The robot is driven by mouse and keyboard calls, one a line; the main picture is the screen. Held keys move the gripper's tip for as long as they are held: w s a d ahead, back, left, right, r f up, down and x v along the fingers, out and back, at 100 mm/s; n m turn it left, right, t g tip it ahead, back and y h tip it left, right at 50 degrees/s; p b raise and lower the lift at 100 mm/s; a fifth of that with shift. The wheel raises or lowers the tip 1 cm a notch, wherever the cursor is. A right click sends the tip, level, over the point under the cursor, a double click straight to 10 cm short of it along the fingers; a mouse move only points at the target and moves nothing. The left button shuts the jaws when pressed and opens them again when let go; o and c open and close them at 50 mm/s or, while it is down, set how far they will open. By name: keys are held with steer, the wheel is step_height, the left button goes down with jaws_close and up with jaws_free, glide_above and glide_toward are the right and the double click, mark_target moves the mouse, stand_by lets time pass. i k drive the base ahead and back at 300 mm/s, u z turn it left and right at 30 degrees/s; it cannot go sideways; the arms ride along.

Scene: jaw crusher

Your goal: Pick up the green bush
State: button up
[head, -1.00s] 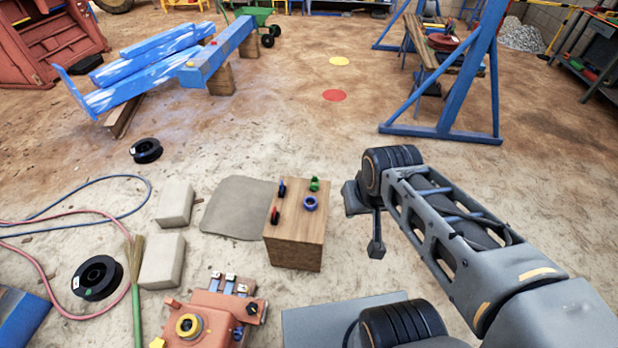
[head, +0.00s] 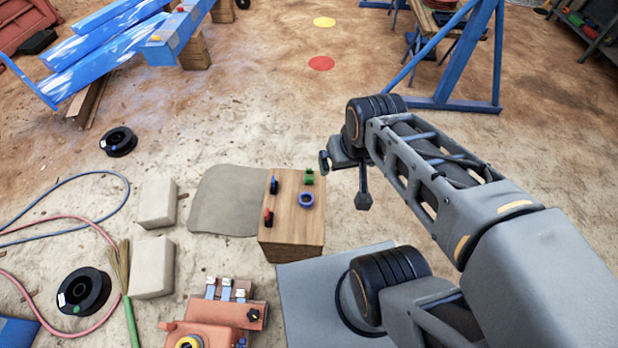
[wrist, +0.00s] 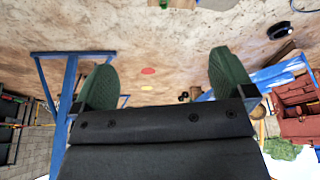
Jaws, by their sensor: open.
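The green bush (head: 309,177) is a small green ring-like piece on the far right part of the top of a wooden block (head: 290,237). A small green piece (wrist: 163,3) at the top edge of the wrist view looks like the same bush, cut off by the frame. My gripper (head: 343,182) is open and empty, just to the right of the block and apart from the bush. In the wrist view my gripper (wrist: 163,75) shows two green finger pads spread wide, with only floor between them.
A blue ring (head: 306,200), a red piece (head: 268,217) and a dark blue piece (head: 274,184) share the block top. An orange machine (head: 215,318) and a grey plate (head: 305,300) lie in front. Pale blocks (head: 157,203) stand left; a blue frame (head: 455,103) stands behind.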

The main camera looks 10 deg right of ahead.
mark_target(308, 171)
steer(key=k, duration=1)
steer(key=z, duration=1.45)
steer(key=i, duration=1.9)
steer(key=u, duration=3.35)
steer(key=i, duration=0.45)
steer(key=z, duration=0.1)
